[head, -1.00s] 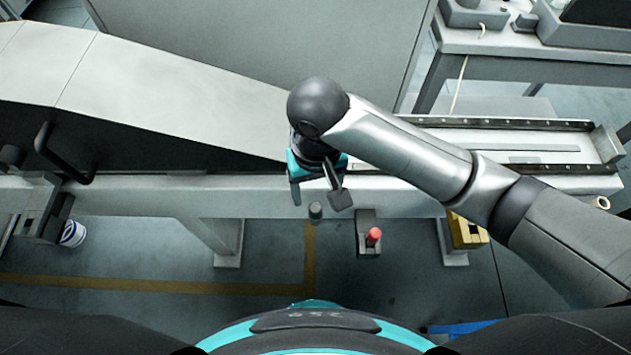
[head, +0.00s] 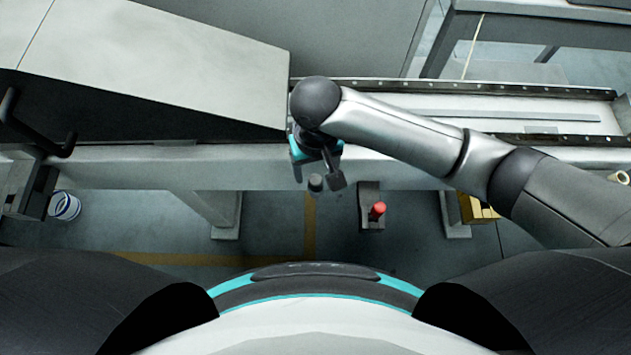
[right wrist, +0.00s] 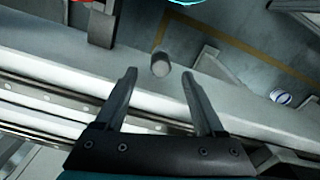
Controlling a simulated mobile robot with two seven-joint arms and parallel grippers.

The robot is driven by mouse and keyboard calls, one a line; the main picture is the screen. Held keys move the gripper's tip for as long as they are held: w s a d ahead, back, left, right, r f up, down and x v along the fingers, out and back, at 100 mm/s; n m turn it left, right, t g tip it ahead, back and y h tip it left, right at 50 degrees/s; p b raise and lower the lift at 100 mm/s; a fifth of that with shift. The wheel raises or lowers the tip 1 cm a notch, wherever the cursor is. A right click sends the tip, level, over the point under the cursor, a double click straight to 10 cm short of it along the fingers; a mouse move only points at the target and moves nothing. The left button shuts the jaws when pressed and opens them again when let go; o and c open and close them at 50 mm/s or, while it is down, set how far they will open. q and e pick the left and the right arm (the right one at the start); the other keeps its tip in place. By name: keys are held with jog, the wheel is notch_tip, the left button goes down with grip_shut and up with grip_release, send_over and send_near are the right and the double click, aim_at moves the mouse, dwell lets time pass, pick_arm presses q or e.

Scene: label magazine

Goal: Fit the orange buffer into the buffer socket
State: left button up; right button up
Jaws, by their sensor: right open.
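My right gripper (head: 317,174) is open and empty at the front edge of the long bench, its fingers pointing down. It also shows in the right wrist view (right wrist: 160,76), with its two fingers spread. A short grey cylinder (head: 316,184) stands at the bench front below the gripper. In the right wrist view the cylinder (right wrist: 160,65) appears between the fingertips, apart from both; I cannot tell whether it is the buffer socket. A red-orange round piece (head: 377,210) sits on a grey bracket to the right; I cannot tell whether it is the buffer. My left gripper is out of view.
The bench's front beam (head: 220,170) runs across the view. A sloped pale cover (head: 170,60) fills the left, and a rail (head: 480,88) runs along the right. A white bucket (head: 65,206) stands on the floor at left. Floor in front is mostly clear.

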aim_at(316, 179)
notch_tip(316, 179, down, 5)
jog(key=shift+w+r+b, duration=0.1)
jog(key=shift+r+b, duration=0.05)
jog(key=shift+b, duration=0.8)
grip_shut()
